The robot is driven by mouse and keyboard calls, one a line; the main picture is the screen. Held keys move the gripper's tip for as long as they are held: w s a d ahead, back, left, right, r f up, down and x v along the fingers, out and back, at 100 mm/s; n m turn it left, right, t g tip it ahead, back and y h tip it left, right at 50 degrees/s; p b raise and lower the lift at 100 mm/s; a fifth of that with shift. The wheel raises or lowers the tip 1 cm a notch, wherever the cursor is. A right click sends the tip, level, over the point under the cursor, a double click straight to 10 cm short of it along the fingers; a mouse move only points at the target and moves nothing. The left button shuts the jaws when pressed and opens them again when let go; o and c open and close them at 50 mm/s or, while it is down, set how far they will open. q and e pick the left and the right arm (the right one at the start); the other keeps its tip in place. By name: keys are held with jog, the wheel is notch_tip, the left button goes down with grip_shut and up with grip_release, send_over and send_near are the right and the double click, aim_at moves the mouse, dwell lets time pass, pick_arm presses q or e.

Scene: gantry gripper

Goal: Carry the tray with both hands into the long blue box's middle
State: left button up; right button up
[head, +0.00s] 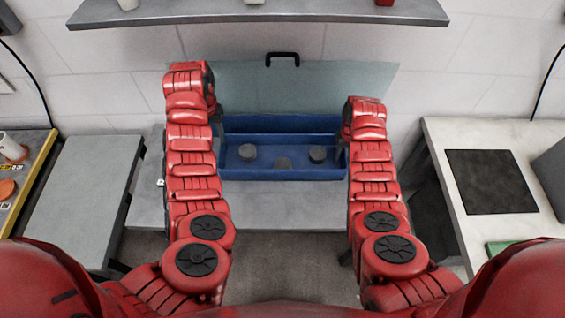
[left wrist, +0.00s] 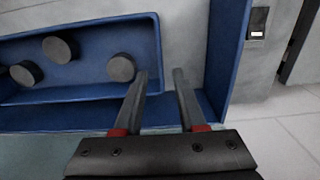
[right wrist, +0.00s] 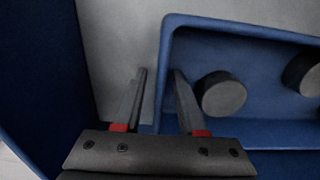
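A blue tray (head: 285,139) carrying three dark grey cylinders (head: 317,154) is within the walls of the long blue box (head: 275,122). My left gripper (left wrist: 161,74) is open at one end of the tray, its fingers on either side of the end wall (left wrist: 156,50). My right gripper (right wrist: 159,72) is open the same way, with the opposite end wall (right wrist: 166,60) between its fingers. Grey floor shows between the tray ends and the box's end walls (left wrist: 237,50). I cannot tell whether the tray rests on the floor.
A bluish see-through lid (head: 320,90) with a black handle (head: 282,58) stands raised behind the box. A grey shelf (head: 260,12) hangs above. A grey table (head: 80,195) is at left and a pale table (head: 450,150) at right.

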jog(key=shift+r, duration=0.35)
pick_arm(q)
jog(key=shift+r, duration=0.65)
pick_arm(e)
notch_tip(320, 180, up, 11)
jog(key=shift+r, duration=0.15)
pick_arm(q)
jog(key=shift+s, duration=0.1)
pick_arm(e)
jog(key=shift+s, duration=0.1)
